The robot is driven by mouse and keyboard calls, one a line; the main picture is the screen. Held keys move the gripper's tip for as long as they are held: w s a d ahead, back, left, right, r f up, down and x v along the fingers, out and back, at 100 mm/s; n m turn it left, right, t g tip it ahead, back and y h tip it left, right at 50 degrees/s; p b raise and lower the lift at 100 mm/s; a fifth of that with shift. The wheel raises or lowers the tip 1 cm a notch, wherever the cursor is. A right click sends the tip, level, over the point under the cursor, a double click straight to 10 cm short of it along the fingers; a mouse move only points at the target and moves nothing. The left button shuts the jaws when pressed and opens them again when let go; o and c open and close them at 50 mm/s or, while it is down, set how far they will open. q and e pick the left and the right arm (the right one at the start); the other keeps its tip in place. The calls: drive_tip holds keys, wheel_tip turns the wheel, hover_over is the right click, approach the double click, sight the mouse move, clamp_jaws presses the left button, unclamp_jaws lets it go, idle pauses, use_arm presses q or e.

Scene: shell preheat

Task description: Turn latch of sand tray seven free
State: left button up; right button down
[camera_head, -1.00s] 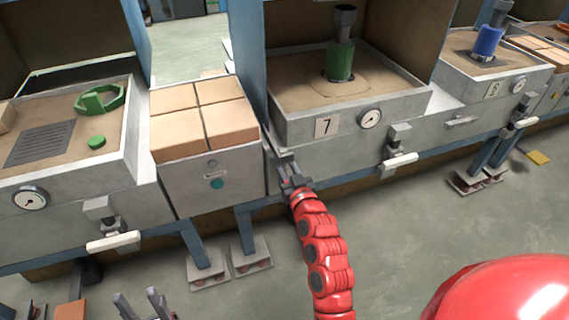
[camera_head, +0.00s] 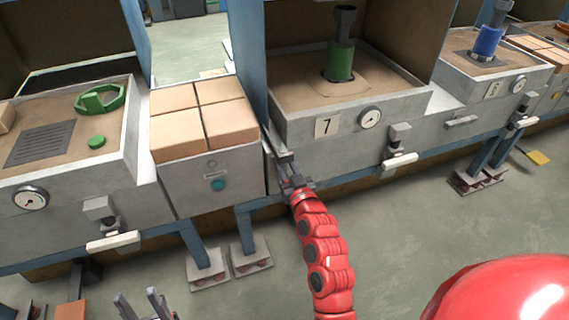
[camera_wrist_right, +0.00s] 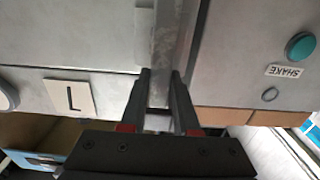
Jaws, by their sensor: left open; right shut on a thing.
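Sand tray seven (camera_head: 395,107) is a grey metal box of sand with a "7" plate (camera_head: 327,126) and a round gauge. My right gripper (camera_head: 282,157), on the red arm, is at its lower left corner, beside the brick-topped box. In the right wrist view the right gripper's fingers (camera_wrist_right: 160,76) point at this corner and are shut on a small pale piece (camera_wrist_right: 157,123), apparently the latch. The fingers hide most of it, and I cannot tell its angle. My left gripper (camera_head: 140,299) is open and empty at the bottom left, low over the floor.
The box with four bricks (camera_head: 203,118) stands left of tray seven; its teal button (camera_wrist_right: 300,46) is close to my right gripper. A green pillar (camera_head: 340,60) stands in tray seven's sand. A white-handled lever (camera_head: 400,161) sticks out below its gauge.

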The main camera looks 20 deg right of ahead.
drive_tip(key=shift+d+m, duration=0.1)
drive_tip(key=shift+m, duration=0.2)
drive_tip(key=shift+d+f+m+b, duration=0.2)
drive_tip(key=shift+d+f+m, duration=0.45)
drive_tip(key=shift+m, duration=2.25)
drive_tip(key=shift+d+f+m+b, duration=0.25)
drive_tip(key=shift+d+f+m, duration=0.4)
drive_tip(key=shift+m, duration=2.25)
drive_tip(key=shift+d+f+m+b, duration=0.2)
drive_tip(key=shift+d+f+m, duration=0.4)
drive_tip(key=shift+m, duration=2.3)
drive_tip(key=shift+a+f, duration=0.1)
drive_tip(key=shift+f, duration=0.05)
drive_tip(key=c, duration=0.7)
unclamp_jaws()
drive_tip(key=shift+o, duration=0.3)
